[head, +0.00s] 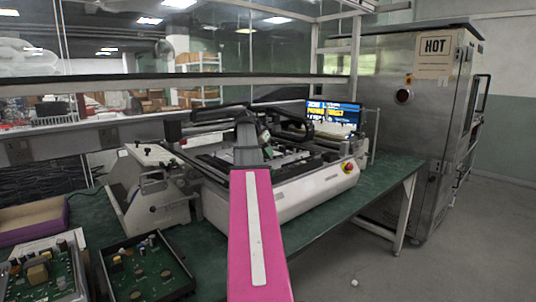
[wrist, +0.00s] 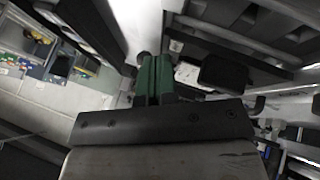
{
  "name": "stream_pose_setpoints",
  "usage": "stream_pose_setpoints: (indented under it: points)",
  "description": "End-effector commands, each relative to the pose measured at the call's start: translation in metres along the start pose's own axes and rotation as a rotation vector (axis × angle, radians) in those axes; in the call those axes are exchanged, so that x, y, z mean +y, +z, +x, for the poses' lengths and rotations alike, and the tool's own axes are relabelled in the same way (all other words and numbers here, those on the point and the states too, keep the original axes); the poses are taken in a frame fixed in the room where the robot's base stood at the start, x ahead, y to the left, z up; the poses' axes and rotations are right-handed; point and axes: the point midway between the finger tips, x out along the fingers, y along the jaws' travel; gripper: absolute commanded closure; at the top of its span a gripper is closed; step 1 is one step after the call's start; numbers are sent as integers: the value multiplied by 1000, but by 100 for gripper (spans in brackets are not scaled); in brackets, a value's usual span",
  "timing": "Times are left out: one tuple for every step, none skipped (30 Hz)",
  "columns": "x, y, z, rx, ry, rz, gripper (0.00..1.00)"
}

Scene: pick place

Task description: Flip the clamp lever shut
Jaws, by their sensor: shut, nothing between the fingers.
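My gripper (wrist: 153,78) shows in the wrist view with its two green fingers together and nothing between them. The fingers point at a white and grey machine; a black block (wrist: 225,72) lies just right of the fingertips. In the head view my pink arm stands in front of the white bench machine (head: 320,187) and largely hides the gripper. Black arched bars (head: 297,124) top this machine. I cannot tell for sure which part is the clamp lever. Contact between fingers and any lever cannot be made out.
A grey fixture (head: 158,205) stands left of the machine on the green bench (head: 385,187). A black tray of circuit parts (head: 145,268), a green circuit board (head: 42,277) and a purple box (head: 32,220) lie front left. A steel cabinet marked HOT (head: 400,140) stands right.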

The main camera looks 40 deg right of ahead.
Motion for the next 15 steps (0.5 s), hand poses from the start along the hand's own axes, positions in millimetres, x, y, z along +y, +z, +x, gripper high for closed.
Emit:
stream_pose_setpoints:
  points:
    - [2, 1, 0, 8, -7, -15, 100]
    - [2, 2, 0, 14, -13, -26, 100]
    - [3, 2, 0, 23, -22, -45, 100]
    - [4, 3, 1, 30, -29, -60, 100]
    - [4, 3, 1, 37, -36, -74, 100]
    - [5, 4, 1, 43, -42, -86, 100]
    - [6, 4, 1, 49, -47, -98, 100]
    - [7, 5, 1, 55, -52, -111, 100]
    - [9, 6, 2, 65, -61, -131, 100]
    - [10, 7, 2, 73, -69, -147, 100]
    - [12, 8, 2, 81, -78, -166, 100]
    - [13, 8, 3, 89, -86, -182, 100]
    - [14, 8, 3, 88, -84, -179, 100]
    - [16, 9, 3, 87, -84, -178, 100]
    - [18, 10, 4, 86, -83, -178, 100]
